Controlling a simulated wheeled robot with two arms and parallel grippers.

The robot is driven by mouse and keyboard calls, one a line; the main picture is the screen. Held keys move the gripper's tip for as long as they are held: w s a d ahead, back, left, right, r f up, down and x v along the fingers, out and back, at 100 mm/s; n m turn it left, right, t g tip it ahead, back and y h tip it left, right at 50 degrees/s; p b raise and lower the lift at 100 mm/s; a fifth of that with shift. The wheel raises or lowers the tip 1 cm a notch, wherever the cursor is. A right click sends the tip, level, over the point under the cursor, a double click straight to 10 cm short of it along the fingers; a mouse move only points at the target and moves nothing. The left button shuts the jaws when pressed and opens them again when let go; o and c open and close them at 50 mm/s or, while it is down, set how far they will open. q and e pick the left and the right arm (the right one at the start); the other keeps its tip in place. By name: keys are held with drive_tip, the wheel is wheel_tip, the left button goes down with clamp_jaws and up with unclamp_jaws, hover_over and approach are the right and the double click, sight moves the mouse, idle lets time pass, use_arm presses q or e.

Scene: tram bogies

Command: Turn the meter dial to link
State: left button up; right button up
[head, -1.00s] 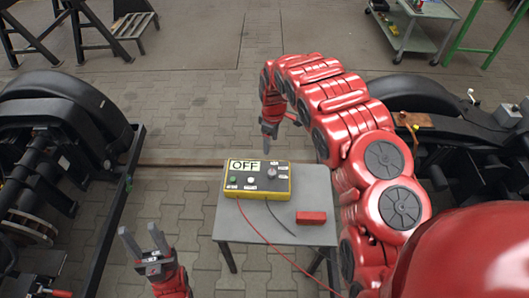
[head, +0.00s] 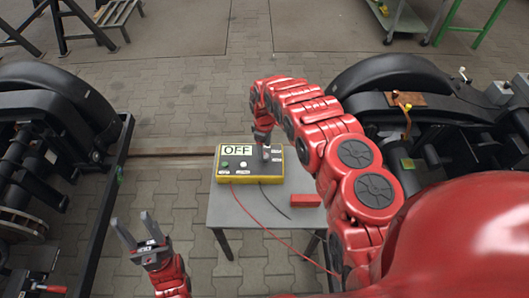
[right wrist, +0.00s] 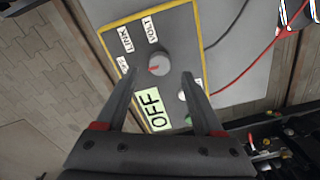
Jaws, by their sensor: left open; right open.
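The meter (head: 226,171) is a yellow-edged box with a grey face on a small grey table. Its display (head: 237,150) reads OFF. In the right wrist view the round grey dial (right wrist: 159,64) has a red mark towards its lower left. The LINK label (right wrist: 125,40) and VOLT label (right wrist: 150,27) are beside it; another label is partly hidden by a finger. My right gripper (right wrist: 160,76) is open, its fingertips either side of the dial; contact cannot be told. In the head view this gripper (head: 264,148) covers the dial. My left gripper (head: 132,219) is open and empty, left of the table.
A red cable (head: 262,226) and a dark cable (head: 273,203) run from the meter. Dark bogies stand left (head: 55,110) and right (head: 400,85).

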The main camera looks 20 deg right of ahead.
sight(265, 155)
wheel_tip(265, 155, down, 3)
drive_tip(key=shift+f, duration=0.45)
clamp_jaws()
idle(0.3)
